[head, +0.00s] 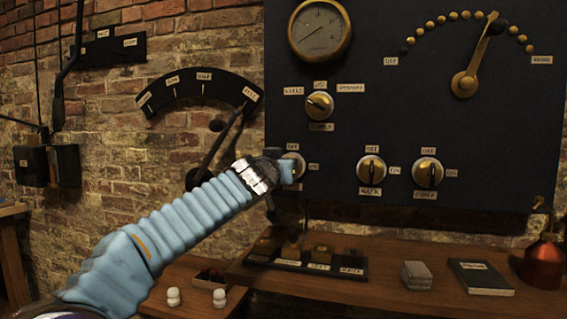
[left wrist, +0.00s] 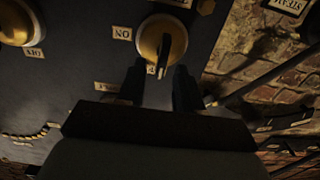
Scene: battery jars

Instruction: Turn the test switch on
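The dark panel (head: 400,110) carries a row of three brass switch knobs along its lower part. The left knob (head: 298,160), partly hidden by my left gripper (head: 287,168) in the head view, has OFF above and ON to its right. Its name label is hidden there. In the left wrist view this brass knob (left wrist: 162,38) appears upside down, its handle roughly upright, in line with the OFF side. My left gripper's two dark fingers (left wrist: 160,85) stand apart, on either side of the handle's end; contact is unclear. My right gripper is not in view.
The middle knob (head: 371,170) and right knob (head: 428,173) lie to the right on the panel. A selector knob (head: 319,105) and round gauge (head: 319,30) are above. A lever on a dark arc (head: 204,88) is left. A wooden shelf (head: 390,285) below holds small items.

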